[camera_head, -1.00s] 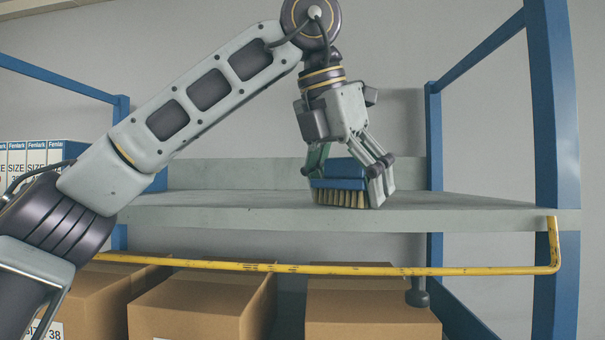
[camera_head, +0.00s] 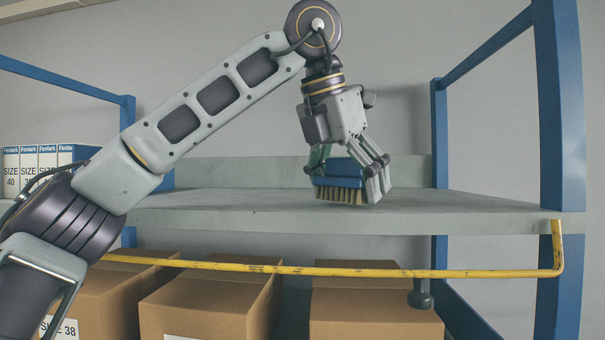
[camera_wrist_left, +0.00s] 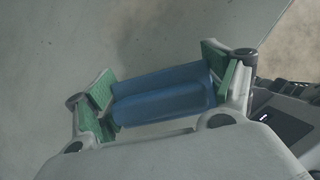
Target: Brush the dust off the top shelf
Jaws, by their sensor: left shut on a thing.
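My left gripper (camera_head: 347,172) is shut on the blue back of a brush (camera_head: 341,181) in the head view. The brush's tan bristles point down at the top shelf (camera_head: 240,212), close to its front edge; whether they touch is hard to tell. In the left wrist view the blue brush back (camera_wrist_left: 163,97) sits between the green finger pads (camera_wrist_left: 160,95). My right gripper is not in view.
White boxes (camera_head: 40,158) stand on the shelf's left end. Blue posts (camera_head: 560,120) rise at the right and back. A yellow bar (camera_head: 300,270) runs along the front below the shelf, with cardboard boxes (camera_head: 375,312) behind it. The shelf right of the brush is clear.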

